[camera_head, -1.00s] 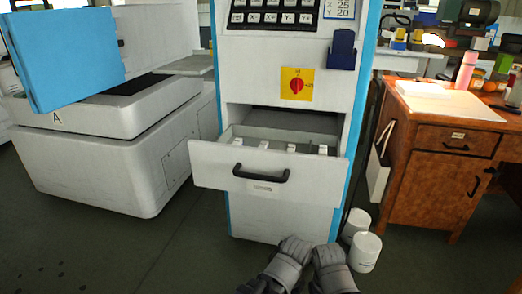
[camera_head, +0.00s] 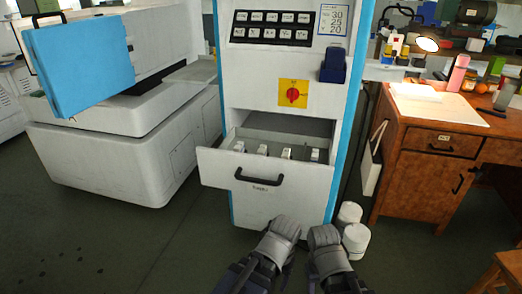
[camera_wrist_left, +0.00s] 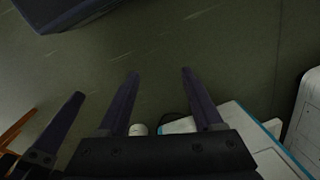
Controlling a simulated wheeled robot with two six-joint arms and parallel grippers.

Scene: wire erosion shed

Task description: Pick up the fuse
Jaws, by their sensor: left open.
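Several small white fuse-like pieces stand in a row in the open drawer (camera_head: 222,170) of the white cabinet, one of them at the row's middle (camera_head: 286,153). Their details are too small to tell. My left gripper (camera_head: 284,224) is low in front of the drawer, below and apart from it. In the left wrist view its two fingers (camera_wrist_left: 160,73) are spread, with only floor between the tips. My right gripper (camera_head: 323,236) is beside it on the right, and its jaws cannot be made out.
The cabinet has a red rotary switch (camera_head: 292,94) and a black drawer handle (camera_head: 258,177). Two white canisters (camera_head: 356,240) stand on the floor at its right. A wooden desk (camera_head: 415,160) is further right, a white machine (camera_head: 120,150) at left. The floor in front is clear.

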